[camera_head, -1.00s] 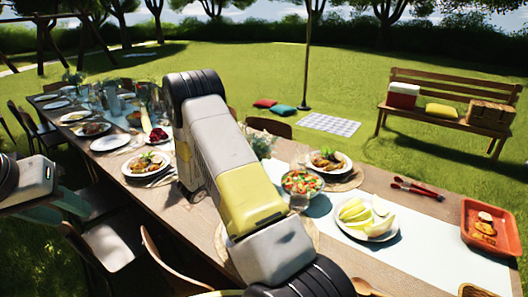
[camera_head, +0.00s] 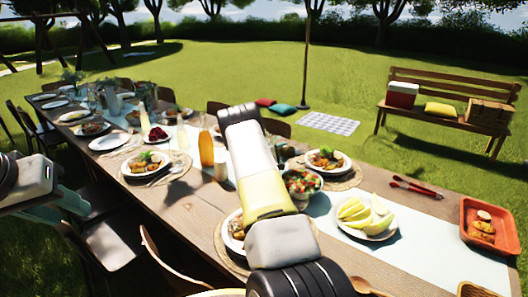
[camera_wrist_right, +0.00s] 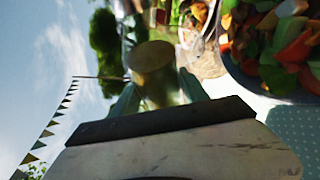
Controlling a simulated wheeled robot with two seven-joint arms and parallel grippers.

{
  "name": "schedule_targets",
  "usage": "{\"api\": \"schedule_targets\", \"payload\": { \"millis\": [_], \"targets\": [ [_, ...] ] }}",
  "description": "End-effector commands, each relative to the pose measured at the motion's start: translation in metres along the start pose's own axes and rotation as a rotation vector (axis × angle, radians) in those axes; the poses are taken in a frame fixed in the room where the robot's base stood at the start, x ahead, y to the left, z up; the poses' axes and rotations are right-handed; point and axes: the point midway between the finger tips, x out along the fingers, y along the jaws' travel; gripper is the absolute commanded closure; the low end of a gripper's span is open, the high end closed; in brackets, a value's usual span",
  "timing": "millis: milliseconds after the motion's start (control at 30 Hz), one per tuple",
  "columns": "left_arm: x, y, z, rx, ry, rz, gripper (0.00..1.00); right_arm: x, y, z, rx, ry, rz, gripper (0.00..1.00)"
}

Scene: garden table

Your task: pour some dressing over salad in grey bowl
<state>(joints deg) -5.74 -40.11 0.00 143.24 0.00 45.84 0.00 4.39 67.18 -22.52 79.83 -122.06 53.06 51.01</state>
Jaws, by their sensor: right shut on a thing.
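The grey bowl (camera_head: 303,196) of mixed salad (camera_head: 300,181) stands on the table, partly behind my right arm in the head view. Its salad (camera_wrist_right: 285,45) fills the upper right of the right wrist view. My right gripper (camera_wrist_right: 157,92) is shut on a yellowish, round-ended container (camera_wrist_right: 153,58), seemingly the dressing, beside the bowl in that view. Its contents and any pouring cannot be made out. In the head view my right arm hides this gripper. My left gripper (camera_head: 68,203) is at the left edge, off the table; its opening is unclear.
A plate of melon slices (camera_head: 367,236), red tongs (camera_head: 417,188) and an orange tray (camera_head: 487,238) lie to the right. An orange bottle (camera_head: 206,148) and white cup (camera_head: 222,170) stand left of my arm. Food plates (camera_head: 326,172) are close behind the bowl.

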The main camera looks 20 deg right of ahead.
Motion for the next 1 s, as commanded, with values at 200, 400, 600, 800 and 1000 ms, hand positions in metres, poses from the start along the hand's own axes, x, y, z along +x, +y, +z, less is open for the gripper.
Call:
{"api": "schedule_targets", "payload": {
  "millis": [200,400,600,800,1000],
  "targets": [
    [0.000,0.000,0.000,0.000,0.000,0.000,0.64,0.002,0.014,-0.005,0.293,0.000,0.127,1.00],
    [0.000,0.000,0.000,0.000,0.000,0.000,0.64,-0.003,0.033,0.005,0.509,0.001,0.217,1.00],
    [0.000,0.000,0.000,0.000,0.000,0.000,0.64,-0.005,0.044,0.011,0.645,0.000,0.272,1.00],
    [0.000,0.000,0.000,0.000,0.000,0.000,0.64,-0.006,0.048,0.013,0.688,0.001,0.289,1.00],
    [0.000,0.000,0.000,0.000,0.000,0.000,0.64,-0.006,0.048,0.013,0.689,0.001,0.289,1.00]
  ]
}}
